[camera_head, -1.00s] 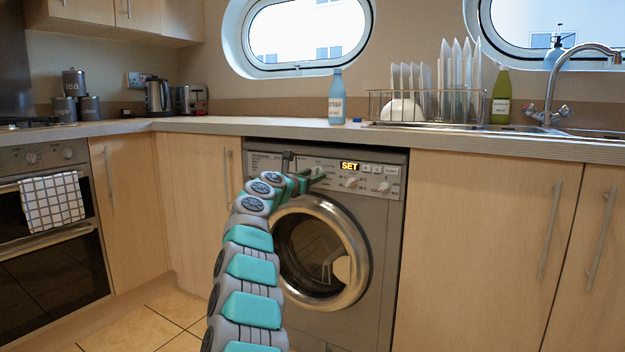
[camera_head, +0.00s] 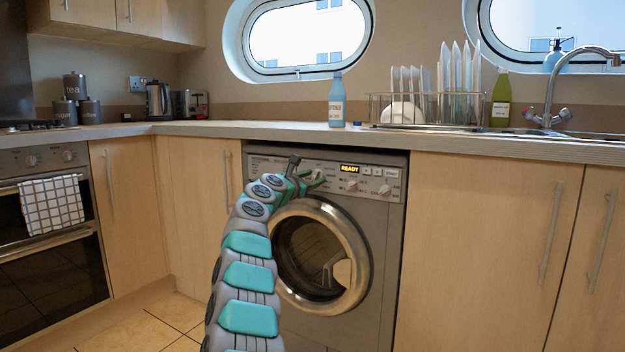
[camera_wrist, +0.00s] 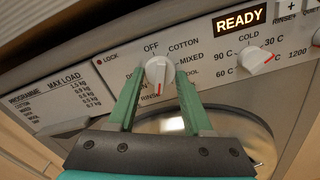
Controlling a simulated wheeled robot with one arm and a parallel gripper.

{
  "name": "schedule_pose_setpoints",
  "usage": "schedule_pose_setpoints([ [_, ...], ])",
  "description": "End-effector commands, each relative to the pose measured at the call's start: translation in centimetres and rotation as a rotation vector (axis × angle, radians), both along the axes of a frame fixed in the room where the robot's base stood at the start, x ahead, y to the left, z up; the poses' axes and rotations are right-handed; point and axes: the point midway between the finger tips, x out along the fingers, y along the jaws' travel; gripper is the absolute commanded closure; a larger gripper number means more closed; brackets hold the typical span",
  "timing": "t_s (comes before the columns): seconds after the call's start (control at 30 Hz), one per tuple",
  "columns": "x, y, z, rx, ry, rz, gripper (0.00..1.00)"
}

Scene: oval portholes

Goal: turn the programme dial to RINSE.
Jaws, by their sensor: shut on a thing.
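The programme dial (camera_wrist: 156,70) is a white knob with a red pointer line on the washing machine's panel. Its pointer faces down, at the RINSE label (camera_wrist: 151,94); OFF is above it, and COTTON and MIXED are to the upper right. My gripper (camera_wrist: 160,76) has its two green fingers on either side of the dial and is shut on it. In the head view my gripper (camera_head: 316,178) is at the panel and mostly hides the dial. The display (camera_wrist: 239,20) reads READY.
The washing machine's round door (camera_head: 322,254) is closed below the panel. A temperature knob (camera_wrist: 257,60) sits to the right of the dial, with buttons beyond. The worktop (camera_head: 280,130) overhangs above; a blue bottle (camera_head: 336,100) and a dish rack (camera_head: 425,107) stand on it.

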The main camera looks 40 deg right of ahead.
Motion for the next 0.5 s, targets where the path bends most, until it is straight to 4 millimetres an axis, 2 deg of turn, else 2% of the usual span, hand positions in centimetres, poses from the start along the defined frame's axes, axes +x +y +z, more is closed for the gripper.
schedule_pose_setpoints([
  [0.03, 0.02, -0.04, -0.11, 0.0, 0.001, 0.0, 1.0],
  [0.07, 0.02, -0.04, -0.11, 0.0, 0.001, 0.0, 0.48],
  [0.3, 0.01, -0.02, -0.05, 0.0, 0.001, 0.0, 0.21],
  [0.5, 0.01, -0.01, -0.02, 0.0, 0.001, 0.0, 0.2],
])
